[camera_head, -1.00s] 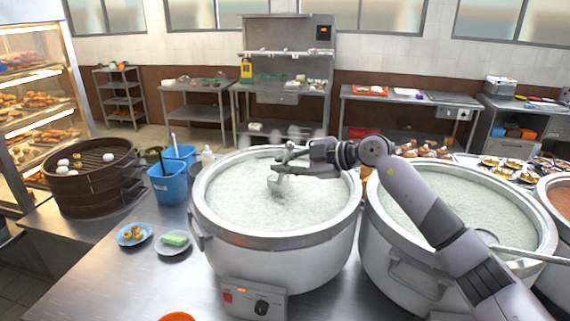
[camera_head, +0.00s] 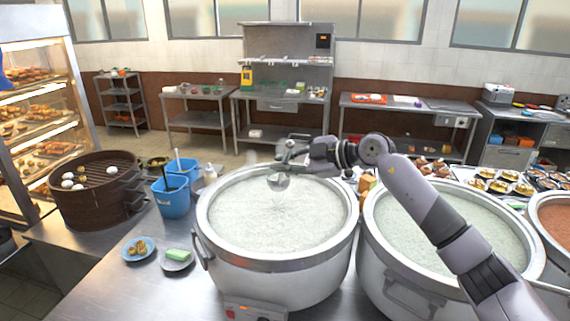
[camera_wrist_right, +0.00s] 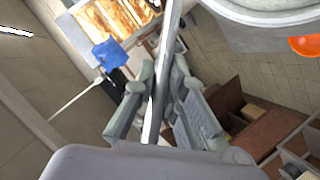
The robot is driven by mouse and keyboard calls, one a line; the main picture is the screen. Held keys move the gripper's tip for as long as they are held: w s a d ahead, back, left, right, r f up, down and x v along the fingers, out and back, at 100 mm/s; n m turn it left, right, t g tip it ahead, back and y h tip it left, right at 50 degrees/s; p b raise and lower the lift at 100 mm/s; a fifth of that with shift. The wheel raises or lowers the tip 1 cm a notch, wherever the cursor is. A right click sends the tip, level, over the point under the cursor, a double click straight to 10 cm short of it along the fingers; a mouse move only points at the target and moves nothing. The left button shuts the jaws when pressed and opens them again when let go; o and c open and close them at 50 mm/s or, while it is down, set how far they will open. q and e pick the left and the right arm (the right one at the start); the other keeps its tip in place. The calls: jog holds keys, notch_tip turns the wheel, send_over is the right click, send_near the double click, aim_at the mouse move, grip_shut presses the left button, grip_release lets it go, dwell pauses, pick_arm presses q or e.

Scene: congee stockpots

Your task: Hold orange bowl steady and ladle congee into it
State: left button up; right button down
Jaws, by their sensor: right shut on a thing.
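My right gripper (camera_head: 293,157) is shut on a metal ladle, with its arm coming in from the right. The ladle's cup (camera_head: 279,181) hangs above the pale congee (camera_head: 265,222) in the near stockpot (camera_head: 278,277). A thin drip seems to fall below the cup. In the right wrist view the ladle's handle (camera_wrist_right: 161,85) runs between the fingers of the gripper (camera_wrist_right: 160,115). A rounded orange thing, perhaps the orange bowl (camera_wrist_right: 305,45), is cut off at the right edge of that view. No orange bowl shows in the head view, and neither does my left gripper.
A second stockpot (camera_head: 450,225) of congee stands close on the right, under my right arm. A steamer basket (camera_head: 95,195), blue containers (camera_head: 172,198) and two small plates (camera_head: 178,259) stand on the left. The counter's front left is clear.

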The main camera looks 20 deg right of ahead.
jog(key=shift+f+b, duration=0.1)
jog(key=shift+b, duration=0.35)
jog(key=shift+n+t+b, duration=0.5)
jog(key=shift+t+b, duration=0.2)
jog(key=shift+b, duration=0.6)
